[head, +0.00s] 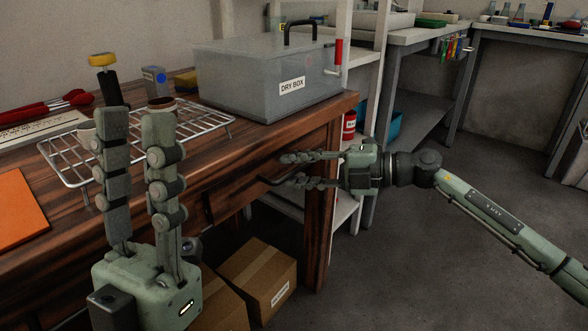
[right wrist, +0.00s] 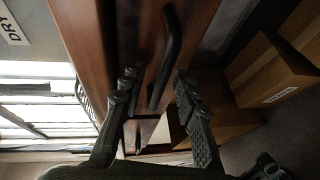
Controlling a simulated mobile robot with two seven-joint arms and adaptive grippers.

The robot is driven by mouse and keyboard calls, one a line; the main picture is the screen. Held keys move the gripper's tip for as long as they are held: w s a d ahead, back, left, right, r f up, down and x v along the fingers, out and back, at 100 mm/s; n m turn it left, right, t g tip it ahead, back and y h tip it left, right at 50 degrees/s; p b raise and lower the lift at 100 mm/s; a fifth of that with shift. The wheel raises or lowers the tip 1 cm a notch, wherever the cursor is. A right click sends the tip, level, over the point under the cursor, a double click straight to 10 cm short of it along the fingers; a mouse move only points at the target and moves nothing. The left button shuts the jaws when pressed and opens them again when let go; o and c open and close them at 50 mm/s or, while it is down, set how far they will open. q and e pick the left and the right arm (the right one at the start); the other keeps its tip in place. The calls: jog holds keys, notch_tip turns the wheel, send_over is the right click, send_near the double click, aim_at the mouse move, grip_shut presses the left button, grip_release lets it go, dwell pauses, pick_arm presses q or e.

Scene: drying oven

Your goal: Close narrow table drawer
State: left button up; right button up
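The narrow table drawer (head: 232,196) is under the front edge of the wooden table, with a dark bar handle (head: 268,181). In the right wrist view the handle (right wrist: 170,45) runs along the brown drawer front (right wrist: 196,22). How far the drawer stands out is hard to tell. My right gripper (head: 300,170) is open at the handle, coming from the right. In the right wrist view its fingers (right wrist: 157,100) are spread on either side of the handle's near end; contact is not clear. My left gripper (head: 136,112) points up, open and empty, in front of the table's left part.
The wooden table (head: 262,145) carries a grey dry box (head: 250,85), a wire rack (head: 205,128) and an orange sheet (head: 18,210). Cardboard boxes (head: 262,275) stand on the floor beneath. A white shelf (head: 347,215) is behind the table's right leg. Floor at right is open.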

jog(key=v, duration=1.1)
jog(key=shift+d, duration=0.15)
jog(key=shift+s+r, duration=0.1)
